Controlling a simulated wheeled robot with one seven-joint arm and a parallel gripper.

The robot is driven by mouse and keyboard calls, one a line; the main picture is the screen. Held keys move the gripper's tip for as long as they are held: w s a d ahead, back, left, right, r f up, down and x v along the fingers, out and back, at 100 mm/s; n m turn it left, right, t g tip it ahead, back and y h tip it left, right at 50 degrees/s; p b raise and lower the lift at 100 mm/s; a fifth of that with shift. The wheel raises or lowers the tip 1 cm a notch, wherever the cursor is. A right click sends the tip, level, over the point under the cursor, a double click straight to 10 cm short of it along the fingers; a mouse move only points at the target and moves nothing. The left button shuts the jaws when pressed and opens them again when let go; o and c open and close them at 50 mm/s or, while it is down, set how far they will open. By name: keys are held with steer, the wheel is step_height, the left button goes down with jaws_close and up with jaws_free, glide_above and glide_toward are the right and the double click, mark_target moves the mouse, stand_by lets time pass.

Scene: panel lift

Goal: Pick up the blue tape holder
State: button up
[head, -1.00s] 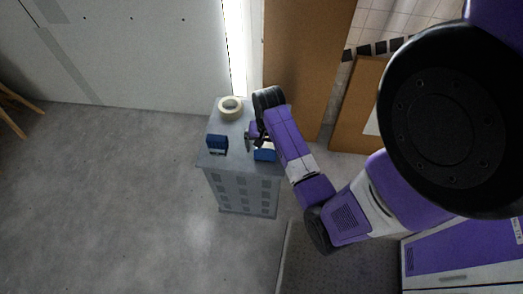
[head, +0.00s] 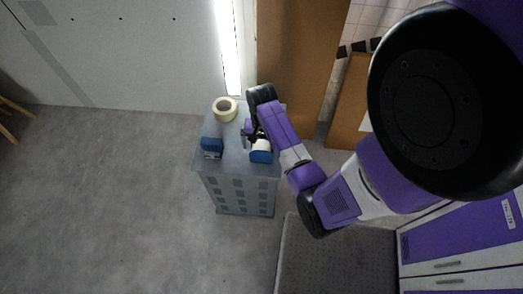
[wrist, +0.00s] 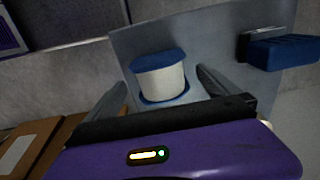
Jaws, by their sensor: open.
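The blue tape holder (head: 261,156) with a cream roll in it stands near the right front edge of a grey cabinet top (head: 236,166). In the wrist view the holder (wrist: 158,59) shows its blue top and base around the cream roll, upright. My gripper (head: 250,135) is open and empty, just behind and left of the holder in the head view. In the wrist view my gripper's fingers (wrist: 160,90) are spread to either side of the holder, with no contact visible. The fingertips are small and dark in the head view.
Another blue object (head: 212,147) with a grey part lies at the cabinet's left front; it also shows in the wrist view (wrist: 284,52). A cream tape ring (head: 225,109) lies at the back left. Brown panels (head: 295,70) stand behind. The floor at left is clear.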

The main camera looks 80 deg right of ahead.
step_height(320, 180, down, 4)
steer(key=shift+f, duration=0.1)
steer(key=shift+c, duration=0.2)
steer(key=c, duration=1.6)
steer(key=shift+c, duration=0.3)
step_height(320, 180, up, 20)
steer(key=p, duration=0.3)
